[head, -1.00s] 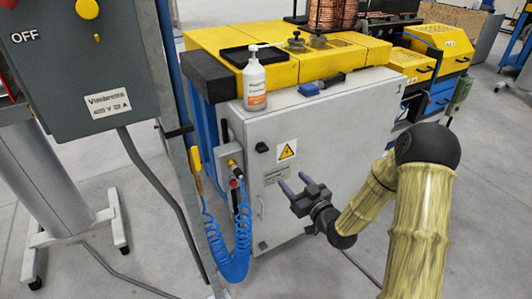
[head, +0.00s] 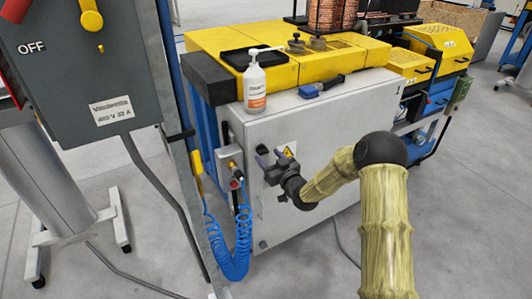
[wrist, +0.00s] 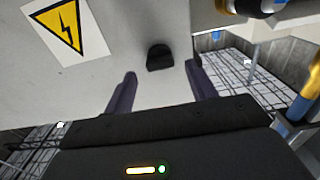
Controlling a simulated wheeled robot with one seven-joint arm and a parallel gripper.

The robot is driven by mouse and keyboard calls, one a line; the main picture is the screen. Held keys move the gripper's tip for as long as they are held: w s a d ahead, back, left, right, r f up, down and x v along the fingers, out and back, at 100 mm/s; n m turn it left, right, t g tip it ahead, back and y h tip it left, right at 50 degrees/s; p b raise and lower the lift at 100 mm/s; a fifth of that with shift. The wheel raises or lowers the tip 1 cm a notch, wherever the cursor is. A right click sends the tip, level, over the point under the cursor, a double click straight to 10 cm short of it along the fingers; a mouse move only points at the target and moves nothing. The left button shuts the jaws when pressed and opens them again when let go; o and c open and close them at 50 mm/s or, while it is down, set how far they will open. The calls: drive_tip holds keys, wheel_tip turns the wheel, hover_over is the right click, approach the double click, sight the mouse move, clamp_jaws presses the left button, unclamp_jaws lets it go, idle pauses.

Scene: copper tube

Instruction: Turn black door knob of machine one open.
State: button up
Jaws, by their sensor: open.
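Machine one is a light grey cabinet (head: 325,125) with a yellow top and a "1" at its upper right. Its black door knob (wrist: 160,57) is a small dark block on the door, seen in the wrist view. My gripper (head: 268,155) is in front of the upper left of the door. In the wrist view my gripper (wrist: 161,70) is open, with one dark finger on each side of the knob's line. The knob appears just beyond the fingertips, between them. No contact is visible. In the head view the gripper crowds the knob, which is hard to make out.
A yellow and black warning sign (wrist: 65,28) is on the door beside the knob. A small box with a red button (head: 234,181) and a coiled blue hose (head: 240,245) are left of the door. A white bottle (head: 254,85) stands on top.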

sight(262, 151)
drive_tip(key=shift+x, duration=1.35)
drive_tip(key=c, duration=1)
